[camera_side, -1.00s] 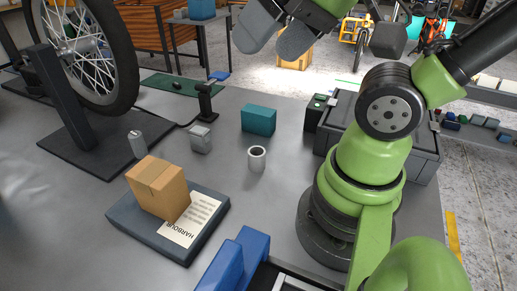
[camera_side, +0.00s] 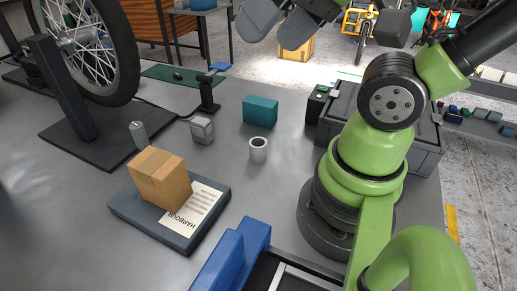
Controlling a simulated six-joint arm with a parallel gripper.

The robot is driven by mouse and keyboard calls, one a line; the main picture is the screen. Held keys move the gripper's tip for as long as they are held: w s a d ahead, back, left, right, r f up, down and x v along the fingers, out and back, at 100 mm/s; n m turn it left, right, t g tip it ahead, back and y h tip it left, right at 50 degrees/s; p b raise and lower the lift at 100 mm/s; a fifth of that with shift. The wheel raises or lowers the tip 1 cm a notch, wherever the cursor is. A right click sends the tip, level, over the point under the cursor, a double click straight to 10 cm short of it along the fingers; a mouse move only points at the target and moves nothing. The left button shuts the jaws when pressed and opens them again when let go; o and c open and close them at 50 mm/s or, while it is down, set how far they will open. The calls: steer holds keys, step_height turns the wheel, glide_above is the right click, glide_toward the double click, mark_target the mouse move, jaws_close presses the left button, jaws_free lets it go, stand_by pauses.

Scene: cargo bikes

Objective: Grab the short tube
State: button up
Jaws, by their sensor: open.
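The short tube (camera_side: 258,150) is a pale grey, hollow cylinder standing upright on the grey table (camera_side: 290,195), near the middle of the view. Its dark open top shows. My gripper (camera_side: 272,30) is at the top of the view, well above and apart from the tube. Its two grey fingers are spread open with nothing visible between them. The upper part of the gripper is cut off by the frame edge.
A teal box (camera_side: 260,111) stands behind the tube, and a small grey block (camera_side: 202,130) and cylinder (camera_side: 139,134) are to the left. A cardboard box (camera_side: 160,178) sits on a dark scale-like platform (camera_side: 150,226). A blue piece (camera_side: 232,258) lies in front.

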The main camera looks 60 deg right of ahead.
steer(key=shift+w, duration=0.1)
steer(key=n+g+h, duration=0.1)
steer(key=g+h, duration=0.1)
steer(key=g, duration=0.5)
glide_above(258, 142)
step_height(258, 142, down, 20)
steer(key=shift+a+f, duration=0.1)
steer(key=shift+a, duration=0.05)
step_height(258, 142, down, 4)
steer(key=shift+r, duration=0.1)
steer(key=shift+f, duration=3.3)
